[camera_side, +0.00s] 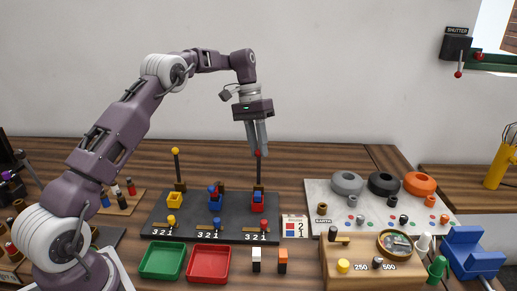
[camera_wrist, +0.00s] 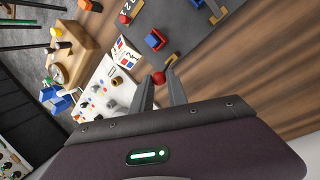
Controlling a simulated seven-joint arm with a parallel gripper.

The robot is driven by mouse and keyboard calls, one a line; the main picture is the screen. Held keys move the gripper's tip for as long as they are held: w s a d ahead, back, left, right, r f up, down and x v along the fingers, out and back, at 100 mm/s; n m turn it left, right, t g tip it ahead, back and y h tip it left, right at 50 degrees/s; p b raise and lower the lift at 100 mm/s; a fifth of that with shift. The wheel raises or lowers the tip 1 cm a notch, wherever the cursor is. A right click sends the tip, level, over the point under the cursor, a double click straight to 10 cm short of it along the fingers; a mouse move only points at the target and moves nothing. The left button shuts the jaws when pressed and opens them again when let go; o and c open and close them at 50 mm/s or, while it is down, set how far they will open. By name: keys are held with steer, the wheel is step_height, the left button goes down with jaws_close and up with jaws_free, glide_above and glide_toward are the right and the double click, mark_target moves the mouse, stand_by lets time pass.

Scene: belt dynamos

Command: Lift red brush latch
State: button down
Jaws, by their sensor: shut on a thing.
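The red brush latch is a thin dark rod standing tall above the red block (camera_side: 258,202), with a red ball knob (camera_side: 258,154) on top. My gripper (camera_side: 258,148) is above the red station, pointing down, with its fingertips at the knob. In the wrist view the red knob (camera_wrist: 158,77) sits between the tips of the two grey fingers, which are shut on it.
The black base (camera_side: 160,227) also carries a yellow station (camera_side: 175,199) with a raised yellow knob (camera_side: 175,151) and a blue station (camera_side: 215,203) with a low knob. Green (camera_side: 145,275) and red (camera_side: 192,277) trays lie in front. A white board (camera_side: 330,188) stands right.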

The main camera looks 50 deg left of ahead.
steer(key=shift+a+f, duration=0.3)
steer(key=shift+a, duration=0.4)
steer(key=c, duration=1.3)
jaws_free()
steer(key=shift+w, duration=0.1)
steer(key=shift+d+r, duration=0.1)
steer(key=shift+d, duration=0.15)
